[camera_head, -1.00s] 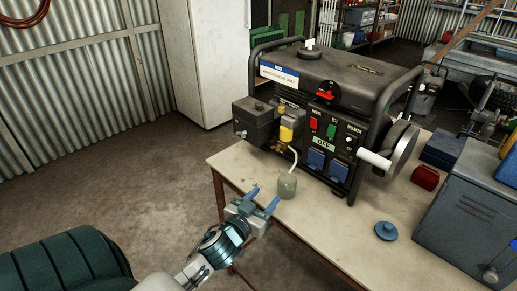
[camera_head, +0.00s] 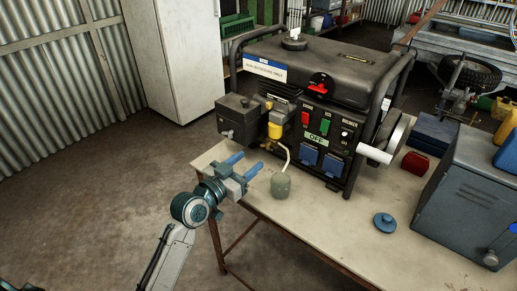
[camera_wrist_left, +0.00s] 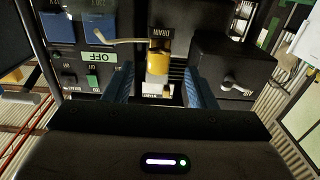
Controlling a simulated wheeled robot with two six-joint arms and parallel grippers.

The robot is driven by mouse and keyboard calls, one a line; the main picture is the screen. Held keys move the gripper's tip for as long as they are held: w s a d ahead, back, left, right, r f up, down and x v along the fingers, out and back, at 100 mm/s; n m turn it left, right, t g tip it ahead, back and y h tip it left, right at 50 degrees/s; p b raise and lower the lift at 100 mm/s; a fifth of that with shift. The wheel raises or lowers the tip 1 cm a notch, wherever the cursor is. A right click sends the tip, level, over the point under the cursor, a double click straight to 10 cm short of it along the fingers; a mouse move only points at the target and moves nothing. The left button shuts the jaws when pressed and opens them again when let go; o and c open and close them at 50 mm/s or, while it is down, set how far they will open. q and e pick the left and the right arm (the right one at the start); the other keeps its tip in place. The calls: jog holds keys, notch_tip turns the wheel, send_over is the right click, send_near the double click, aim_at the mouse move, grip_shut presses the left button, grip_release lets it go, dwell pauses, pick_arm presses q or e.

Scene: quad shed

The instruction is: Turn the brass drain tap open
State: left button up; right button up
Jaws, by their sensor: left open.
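The fuel filter's yellow bowl (camera_head: 275,131) hangs on the front left of the dark generator (camera_head: 322,72). In the left wrist view the yellow bowl (camera_wrist_left: 158,64) sits beside an upside-down DRAIN label (camera_wrist_left: 160,33). Small brass parts show at the bowl's end by the hose, but the tap's handle is too small to make out. A pale hose (camera_head: 288,155) runs down to a grey-green jar (camera_head: 281,185). My left gripper (camera_head: 252,159) is open and empty, left of the jar and short of the bowl. In its wrist view the bowl appears between the two blue fingers, beyond them.
A dark box with a small lever (camera_head: 237,115) juts out left of the bowl. The generator stands on a pale table (camera_head: 320,228). A blue lid (camera_head: 385,223) and a grey metal cabinet (camera_head: 462,190) are to the right. The floor left of the table is clear.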

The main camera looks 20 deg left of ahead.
aim_at(267, 147)
pick_arm(q)
jog(key=p+x, duration=0.1)
jog(key=x, duration=0.6)
jog(key=shift+w+f, duration=0.1)
jog(key=shift+w, duration=0.05)
pick_arm(e)
jog(key=s+f, duration=0.1)
jog(key=s, duration=0.1)
jog(key=shift+s+f, duration=0.35)
jog(key=shift+a, duration=0.1)
pick_arm(q)
jog(key=c, duration=1)
